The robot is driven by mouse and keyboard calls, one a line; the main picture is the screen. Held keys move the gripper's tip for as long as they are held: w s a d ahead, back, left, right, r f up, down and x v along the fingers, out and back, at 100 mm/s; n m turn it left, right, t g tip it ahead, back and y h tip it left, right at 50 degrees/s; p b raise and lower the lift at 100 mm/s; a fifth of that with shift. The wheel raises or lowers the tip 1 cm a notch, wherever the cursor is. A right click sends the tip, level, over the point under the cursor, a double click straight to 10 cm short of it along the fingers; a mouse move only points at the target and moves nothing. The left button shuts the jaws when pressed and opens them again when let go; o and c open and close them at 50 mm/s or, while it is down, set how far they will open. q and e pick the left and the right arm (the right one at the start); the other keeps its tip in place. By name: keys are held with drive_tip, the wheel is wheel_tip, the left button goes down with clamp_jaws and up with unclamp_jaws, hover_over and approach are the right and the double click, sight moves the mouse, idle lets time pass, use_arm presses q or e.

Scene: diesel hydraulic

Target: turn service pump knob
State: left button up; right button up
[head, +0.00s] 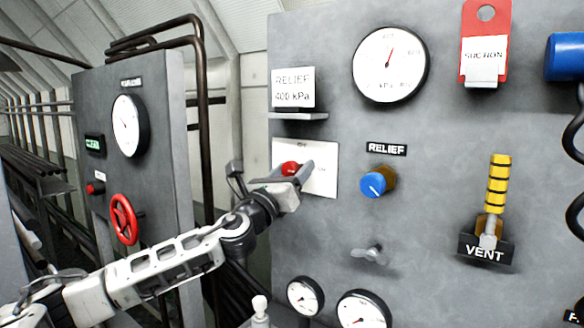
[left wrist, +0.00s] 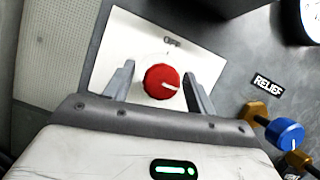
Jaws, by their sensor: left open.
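The red knob (head: 290,168) sits on a white plate (head: 322,180) on the grey panel. In the left wrist view the knob (left wrist: 161,81) has a white pointer line aimed to the right and slightly down. The word OFF shows on the plate (left wrist: 205,62) above it. My left gripper (head: 297,174) is at the knob. In the left wrist view its two fingers (left wrist: 160,85) stand apart, one on each side of the knob, with a visible gap on the left. I cannot tell whether the right finger touches. My right gripper is not in view.
A blue relief knob (head: 373,185) is to the right of the plate. A small shelf (head: 299,116) juts out above it. A wing-shaped handle (head: 370,254) is below, and a yellow-banded vent lever (head: 498,190) stands further right. A side panel carries a red handwheel (head: 124,219).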

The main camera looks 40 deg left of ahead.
use_arm(q)
drive_tip(key=c, duration=1)
